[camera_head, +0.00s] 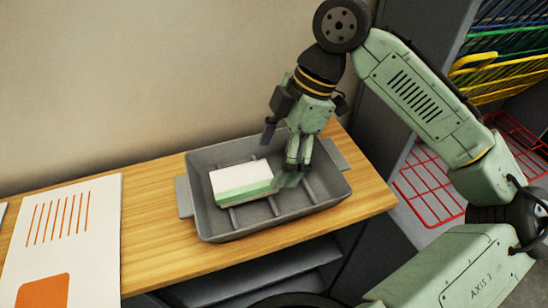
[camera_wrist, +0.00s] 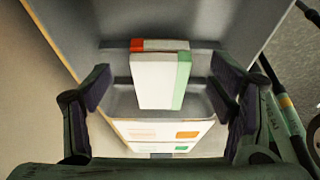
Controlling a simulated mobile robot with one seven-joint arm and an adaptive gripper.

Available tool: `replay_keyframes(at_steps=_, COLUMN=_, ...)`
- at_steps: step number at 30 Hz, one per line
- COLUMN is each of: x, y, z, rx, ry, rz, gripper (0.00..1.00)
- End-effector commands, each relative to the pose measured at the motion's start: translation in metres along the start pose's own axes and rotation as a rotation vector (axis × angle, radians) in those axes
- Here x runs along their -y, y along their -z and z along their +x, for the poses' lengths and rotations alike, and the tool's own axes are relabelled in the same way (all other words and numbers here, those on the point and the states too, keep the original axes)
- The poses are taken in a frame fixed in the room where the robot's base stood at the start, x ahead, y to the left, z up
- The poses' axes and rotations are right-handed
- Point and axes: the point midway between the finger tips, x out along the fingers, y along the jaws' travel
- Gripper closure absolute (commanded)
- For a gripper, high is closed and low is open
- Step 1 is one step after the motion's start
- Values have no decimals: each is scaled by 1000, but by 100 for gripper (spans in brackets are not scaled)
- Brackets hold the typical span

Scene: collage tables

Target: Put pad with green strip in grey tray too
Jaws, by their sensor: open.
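The white pad with the green strip (camera_head: 240,178) lies in the grey tray (camera_head: 220,232), towards its left part. In the wrist view this pad (camera_wrist: 158,80) has its green strip along the right side. A white pad with a red-orange strip (camera_wrist: 150,45) shows just beyond it, largely hidden by it; whether it is beneath or beside cannot be told. My gripper (camera_head: 281,155) is over the tray, at the pad's right end. In the wrist view my gripper (camera_wrist: 160,90) is open, its dark fingers apart on either side of the pad and touching nothing visible.
The tray stands on a wooden table (camera_head: 150,255) against a plain wall. A white sheet with orange lines and an orange block (camera_head: 60,235) lies at the left. Coloured wire racks (camera_head: 428,175) stand beyond the table's right end.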

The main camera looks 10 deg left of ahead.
Motion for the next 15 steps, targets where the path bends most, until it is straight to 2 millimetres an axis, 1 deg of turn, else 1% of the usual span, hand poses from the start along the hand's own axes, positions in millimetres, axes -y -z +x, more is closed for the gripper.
replay_keyframes(at_steps=9, x=-1, y=1, z=-67, rx=-1, ry=-2, rz=-1, gripper=23)
replay_keyframes(at_steps=12, x=0, y=1, z=-85, rx=0, ry=-1, rz=0, gripper=23)
replay_keyframes(at_steps=15, x=0, y=0, z=-98, rx=3, ry=0, rz=2, gripper=23)
